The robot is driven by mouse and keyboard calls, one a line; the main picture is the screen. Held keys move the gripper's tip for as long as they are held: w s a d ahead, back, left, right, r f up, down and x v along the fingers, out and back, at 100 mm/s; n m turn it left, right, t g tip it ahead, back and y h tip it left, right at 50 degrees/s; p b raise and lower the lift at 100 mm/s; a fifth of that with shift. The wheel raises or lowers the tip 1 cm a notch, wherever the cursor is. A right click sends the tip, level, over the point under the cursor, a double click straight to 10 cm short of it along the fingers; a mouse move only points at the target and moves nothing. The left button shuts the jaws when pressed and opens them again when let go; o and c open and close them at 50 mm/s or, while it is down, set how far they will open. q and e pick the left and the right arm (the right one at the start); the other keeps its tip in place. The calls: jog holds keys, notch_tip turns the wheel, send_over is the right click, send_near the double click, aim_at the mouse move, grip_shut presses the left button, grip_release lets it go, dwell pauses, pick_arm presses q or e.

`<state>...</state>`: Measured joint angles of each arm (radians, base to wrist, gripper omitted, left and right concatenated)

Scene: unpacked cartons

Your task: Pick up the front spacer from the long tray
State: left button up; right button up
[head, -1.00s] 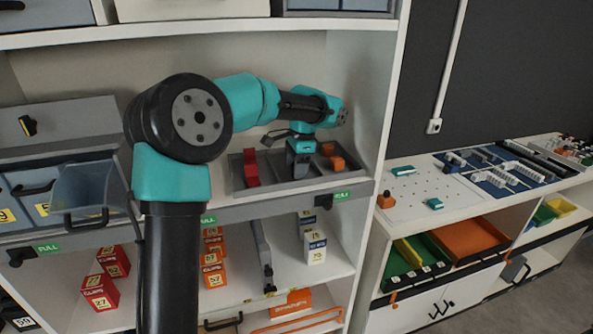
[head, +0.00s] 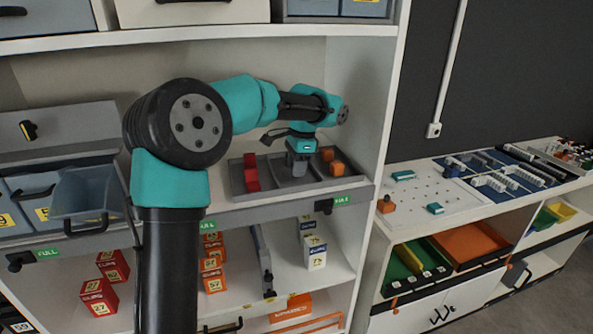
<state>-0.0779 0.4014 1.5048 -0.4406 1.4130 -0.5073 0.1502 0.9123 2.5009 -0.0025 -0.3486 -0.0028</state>
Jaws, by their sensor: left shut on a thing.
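The long tray (head: 272,189) is grey and divided into compartments, and it sits on the middle shelf. Red pieces (head: 251,172) stand in its left compartment. Orange pieces (head: 337,167) stand in its right part. My left gripper (head: 299,167) points down over the middle compartment, between the red and the orange pieces. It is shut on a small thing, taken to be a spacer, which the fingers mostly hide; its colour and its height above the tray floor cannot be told. My right gripper is not in view.
The right shelf wall (head: 380,110) stands close beside the tray. A blue-grey bin (head: 85,190) juts out at the left. Numbered boxes (head: 315,252) stand on the shelf below. A white pegboard surface (head: 440,185) with small parts lies to the right.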

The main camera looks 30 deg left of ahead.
pick_arm(q)
jog(key=shift+r, duration=0.8)
jog(key=shift+s+d+r, duration=0.15)
jog(key=shift+s+r, duration=0.05)
jog(key=s+d+r, duration=0.1)
jog(key=s+d, duration=0.7)
jog(key=s, duration=0.5)
jog(key=shift+s+r, duration=0.15)
jog(key=shift+d, duration=0.1)
